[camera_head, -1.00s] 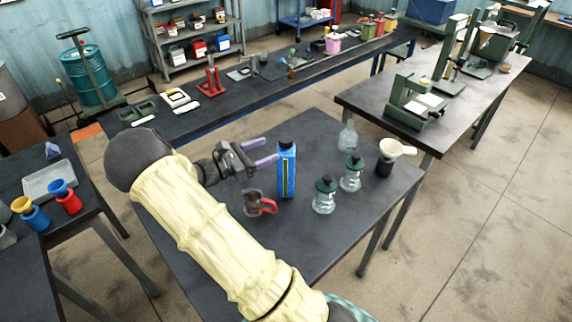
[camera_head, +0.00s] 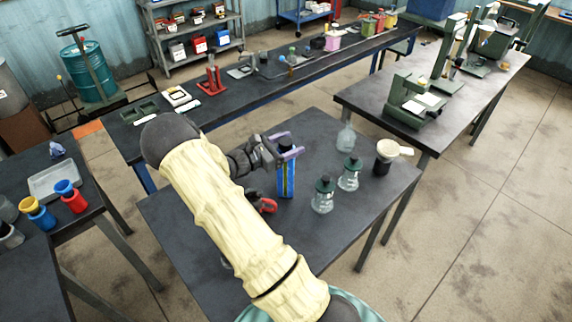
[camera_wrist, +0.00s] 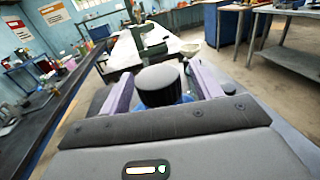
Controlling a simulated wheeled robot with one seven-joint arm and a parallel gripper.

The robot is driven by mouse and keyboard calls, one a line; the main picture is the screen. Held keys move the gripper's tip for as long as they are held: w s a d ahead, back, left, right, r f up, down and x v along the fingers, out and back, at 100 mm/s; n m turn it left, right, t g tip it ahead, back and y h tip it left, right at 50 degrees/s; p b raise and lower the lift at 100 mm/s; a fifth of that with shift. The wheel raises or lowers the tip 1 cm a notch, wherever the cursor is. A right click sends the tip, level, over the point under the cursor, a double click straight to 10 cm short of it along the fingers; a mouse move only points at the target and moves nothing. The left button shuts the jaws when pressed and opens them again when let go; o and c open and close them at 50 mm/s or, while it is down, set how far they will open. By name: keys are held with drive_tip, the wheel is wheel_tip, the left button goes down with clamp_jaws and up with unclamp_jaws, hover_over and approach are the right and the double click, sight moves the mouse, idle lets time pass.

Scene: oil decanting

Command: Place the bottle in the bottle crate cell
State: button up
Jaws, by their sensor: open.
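My gripper (camera_head: 288,148) is open, with one finger on each side of the bottle's top. I cannot tell whether the fingers touch it. The blue body is mostly hidden behind the cap and gripper in the wrist view. I cannot clearly make out a bottle crate in these views.
Two glass bottles with green caps (camera_head: 323,196) (camera_head: 348,173) and a clear flask (camera_head: 346,136) stand to the right. A dark jar with a cream funnel (camera_head: 387,154) is beyond them. A red-handled jug (camera_head: 267,205) is partly hidden by my arm.

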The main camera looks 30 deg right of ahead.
drive_tip(key=shift+d, duration=0.35)
drive_tip(key=shift+a, duration=0.1)
drive_tip(key=c, duration=1.3)
clamp_jaws()
drive_tip(key=shift+r, duration=0.1)
